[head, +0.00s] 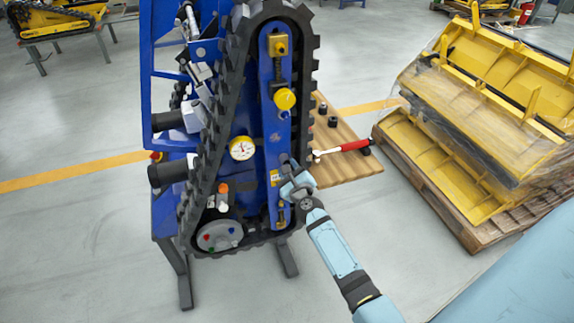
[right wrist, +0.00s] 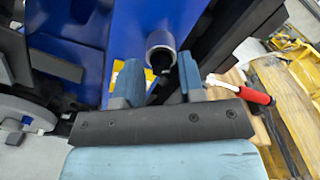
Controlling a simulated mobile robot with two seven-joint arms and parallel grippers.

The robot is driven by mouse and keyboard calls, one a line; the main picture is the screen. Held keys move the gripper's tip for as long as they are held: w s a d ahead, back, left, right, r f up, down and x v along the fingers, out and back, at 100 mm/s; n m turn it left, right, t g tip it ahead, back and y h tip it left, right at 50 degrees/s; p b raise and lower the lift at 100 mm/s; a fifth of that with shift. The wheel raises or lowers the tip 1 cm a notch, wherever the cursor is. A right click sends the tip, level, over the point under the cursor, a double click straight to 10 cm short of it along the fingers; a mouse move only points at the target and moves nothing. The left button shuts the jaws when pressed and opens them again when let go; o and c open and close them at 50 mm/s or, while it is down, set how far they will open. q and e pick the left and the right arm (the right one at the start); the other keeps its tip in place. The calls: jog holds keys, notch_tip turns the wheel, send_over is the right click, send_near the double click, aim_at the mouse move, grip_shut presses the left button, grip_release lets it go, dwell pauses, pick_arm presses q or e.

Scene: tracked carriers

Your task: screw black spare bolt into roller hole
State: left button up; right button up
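My right gripper (head: 293,186) is at the lower part of the blue track frame (head: 276,140) in the head view. In the right wrist view its two blue fingers (right wrist: 158,84) stand apart, on either side of a grey metal cylinder (right wrist: 161,45) on the blue frame. The cylinder's near end is dark; I cannot tell whether that is an empty hole or a black bolt in it. I see no bolt clearly gripped. Two small black pieces, possibly bolts, stand on the wooden table (head: 345,174) in the head view: one (head: 322,108) behind the other (head: 332,121). My left gripper is out of view.
A red-handled tool (head: 343,149) lies on the wooden table, close to the right of my gripper; it also shows in the right wrist view (right wrist: 240,89). The black track (head: 306,60) surrounds the frame. Yellow parts on a pallet (head: 440,195) stand at right.

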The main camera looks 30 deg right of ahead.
jog(key=n+p, duration=1.1)
jog(key=n, duration=1.8)
